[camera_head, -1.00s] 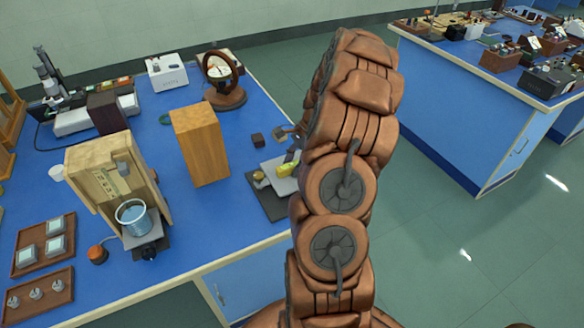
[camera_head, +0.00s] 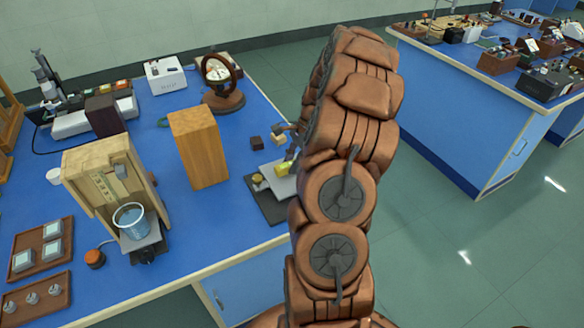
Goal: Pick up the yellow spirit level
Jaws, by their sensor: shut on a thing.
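The yellow spirit level (camera_head: 283,169) shows as a small yellow piece above or on a light grey plate, just left of my copper-coloured arm. My gripper (camera_head: 290,150) is mostly hidden behind my arm; only a dark part of it shows beside the yellow piece. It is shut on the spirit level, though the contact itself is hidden. Whether the level is clear of the plate is too small to tell.
The grey plate lies on a dark base (camera_head: 263,203) near the bench's right edge. A tall wooden block (camera_head: 199,148) stands to its left. A round brass-coloured piece (camera_head: 258,180) sits beside the plate. A dark small cube (camera_head: 257,143) and a round dial instrument (camera_head: 222,85) are behind.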

